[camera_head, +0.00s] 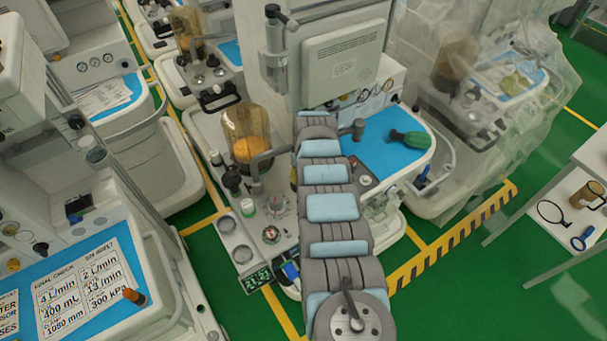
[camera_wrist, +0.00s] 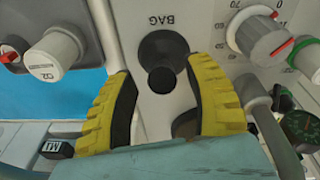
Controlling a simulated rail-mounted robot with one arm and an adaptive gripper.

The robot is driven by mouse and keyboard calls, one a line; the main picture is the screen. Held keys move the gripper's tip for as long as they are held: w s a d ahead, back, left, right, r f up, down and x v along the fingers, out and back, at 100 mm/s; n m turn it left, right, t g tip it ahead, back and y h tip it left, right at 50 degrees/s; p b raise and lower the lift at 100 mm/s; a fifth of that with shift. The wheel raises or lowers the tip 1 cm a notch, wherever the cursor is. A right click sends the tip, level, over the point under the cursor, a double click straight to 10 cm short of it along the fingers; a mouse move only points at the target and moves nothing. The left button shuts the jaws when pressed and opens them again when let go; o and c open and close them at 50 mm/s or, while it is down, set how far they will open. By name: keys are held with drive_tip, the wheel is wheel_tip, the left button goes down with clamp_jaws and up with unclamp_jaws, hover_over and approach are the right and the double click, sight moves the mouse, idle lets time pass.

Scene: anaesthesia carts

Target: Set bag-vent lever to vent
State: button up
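The bag-vent lever shows in the wrist view as a black round pivot (camera_wrist: 163,49) with a black ball knob (camera_wrist: 161,80) on the near side of it. The word BAG is printed upside down on the grey panel (camera_wrist: 205,22) just beyond it. A VENT label is not visible. My gripper (camera_wrist: 160,72) has two yellow fingers with dark inner pads. It is open, with the knob between the fingertips and a visible gap on both sides.
In the wrist view, a white O2 knob (camera_wrist: 54,56) is at left, a red-marked white dial (camera_wrist: 262,38) at right, and a round gauge (camera_wrist: 300,130) at lower right.

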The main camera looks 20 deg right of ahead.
drive_tip(key=shift+a+r, duration=0.1)
drive_tip(key=shift+r, duration=0.05)
drive_tip(key=shift+s+r, duration=0.15)
drive_tip(key=shift+r, duration=1.55)
drive_tip(key=shift+s+r, duration=0.2)
drive_tip(key=shift+r, duration=1.15)
drive_tip(key=shift+s+r, duration=0.25)
drive_tip(key=shift+r, duration=1.15)
drive_tip(key=shift+s+r, duration=0.2)
drive_tip(key=shift+r, duration=1.15)
